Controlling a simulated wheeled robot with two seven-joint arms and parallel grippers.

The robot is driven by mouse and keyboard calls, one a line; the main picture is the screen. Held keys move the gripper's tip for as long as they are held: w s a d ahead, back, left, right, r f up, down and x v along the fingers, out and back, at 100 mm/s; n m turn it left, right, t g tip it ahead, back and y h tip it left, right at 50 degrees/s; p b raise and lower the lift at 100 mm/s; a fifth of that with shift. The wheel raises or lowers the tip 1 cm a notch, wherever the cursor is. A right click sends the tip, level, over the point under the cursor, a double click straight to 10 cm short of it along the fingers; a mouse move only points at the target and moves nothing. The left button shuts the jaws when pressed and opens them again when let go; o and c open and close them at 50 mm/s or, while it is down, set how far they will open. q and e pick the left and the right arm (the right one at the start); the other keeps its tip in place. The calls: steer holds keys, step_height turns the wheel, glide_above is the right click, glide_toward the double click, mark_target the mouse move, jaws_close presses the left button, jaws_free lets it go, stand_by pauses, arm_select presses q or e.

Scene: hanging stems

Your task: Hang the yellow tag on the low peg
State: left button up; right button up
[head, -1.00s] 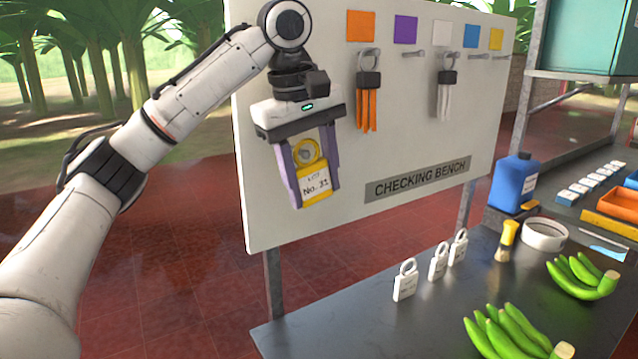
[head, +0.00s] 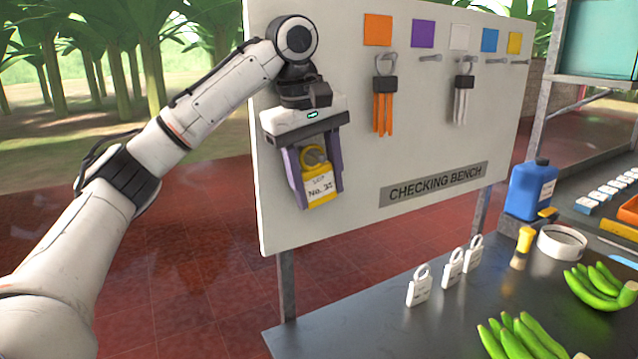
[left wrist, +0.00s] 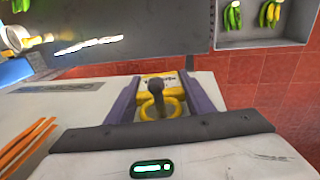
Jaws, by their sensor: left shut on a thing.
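The yellow tag (head: 320,187), with a white number label and a yellow ring on top, hangs between the purple fingers of my left gripper (head: 320,197). The gripper is shut on it, in front of the lower left part of the white board. In the left wrist view, a dark round-ended peg (left wrist: 156,87) stands at the tag's yellow ring (left wrist: 147,109). I cannot tell for sure whether the ring is around the peg or only behind it. In the head view that peg is hidden by my gripper and the tag. My right gripper is out of view.
The white board (head: 290,235) carries upper pegs with an orange-strip tag (head: 383,110) and a white-strip tag (head: 462,103). Below, a dark bench (head: 370,335) holds several white tags, a brush, a tape roll (head: 562,241), green bananas and a blue jug (head: 530,190).

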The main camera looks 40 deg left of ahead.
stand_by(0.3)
arm_select(q)
steer(key=o, duration=1.1)
steer(key=v, duration=1)
steer(key=shift+r, duration=0.15)
steer(key=shift+s, duration=0.1)
